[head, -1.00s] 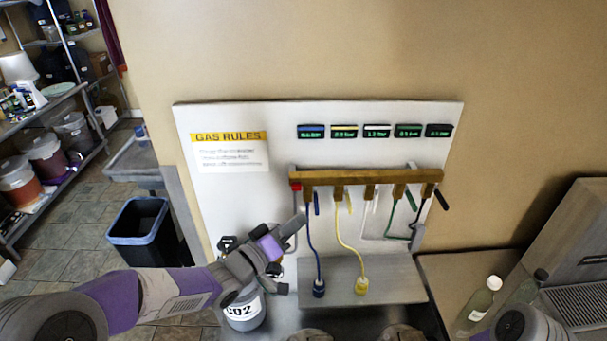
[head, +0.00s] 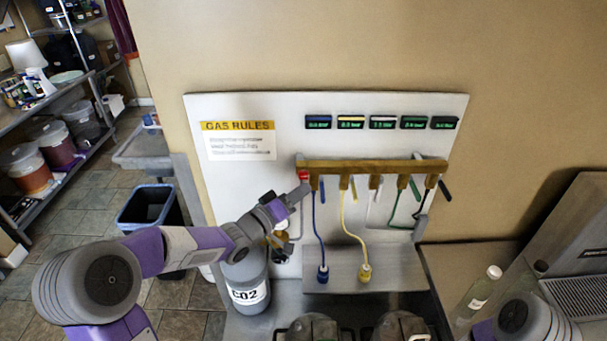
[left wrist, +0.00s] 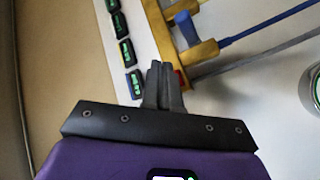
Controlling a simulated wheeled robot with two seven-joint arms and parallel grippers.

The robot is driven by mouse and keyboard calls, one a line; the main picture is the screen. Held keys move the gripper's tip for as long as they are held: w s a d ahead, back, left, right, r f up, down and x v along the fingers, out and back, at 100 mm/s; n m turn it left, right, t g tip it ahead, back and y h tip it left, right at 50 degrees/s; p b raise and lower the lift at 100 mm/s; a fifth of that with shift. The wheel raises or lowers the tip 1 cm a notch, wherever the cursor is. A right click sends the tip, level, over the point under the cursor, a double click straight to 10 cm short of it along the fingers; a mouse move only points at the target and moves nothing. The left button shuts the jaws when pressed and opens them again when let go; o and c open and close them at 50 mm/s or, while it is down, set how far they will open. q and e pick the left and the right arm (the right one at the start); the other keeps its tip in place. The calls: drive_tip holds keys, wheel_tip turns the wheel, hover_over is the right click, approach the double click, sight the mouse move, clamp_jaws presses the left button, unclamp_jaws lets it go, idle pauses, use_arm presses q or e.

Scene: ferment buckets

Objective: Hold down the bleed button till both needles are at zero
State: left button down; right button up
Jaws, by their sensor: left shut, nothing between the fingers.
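A red button (head: 304,176) sits at the left end of the brass manifold (head: 380,166) on the white board. My left gripper (head: 300,192) is shut and empty, its tips just below the button in the head view. In the left wrist view the closed fingertips (left wrist: 158,66) lie right beside the red button (left wrist: 180,80); I cannot tell whether they touch. The grey CO2 cylinder (head: 246,275) stands below my left arm. The gauges near its top are mostly hidden by my gripper, so no needles can be read. My right gripper is out of view.
Several small green displays (head: 380,123) line the board's top. A blue hose (head: 319,232) and yellow hose (head: 352,230) hang to a metal shelf (head: 393,270).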

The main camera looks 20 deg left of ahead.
sight(303, 174)
use_arm(q)
drive_tip(key=shift+w+a, duration=0.2)
drive_tip(key=shift+w, duration=0.55)
drive_tip(key=shift+w, duration=0.1)
idle(1.5)
drive_tip(key=shift+w+a, duration=0.15)
drive_tip(key=shift+w, duration=0.15)
drive_tip(key=shift+w+a+p, duration=0.2)
drive_tip(key=shift+w+p, duration=0.3)
idle(4.8)
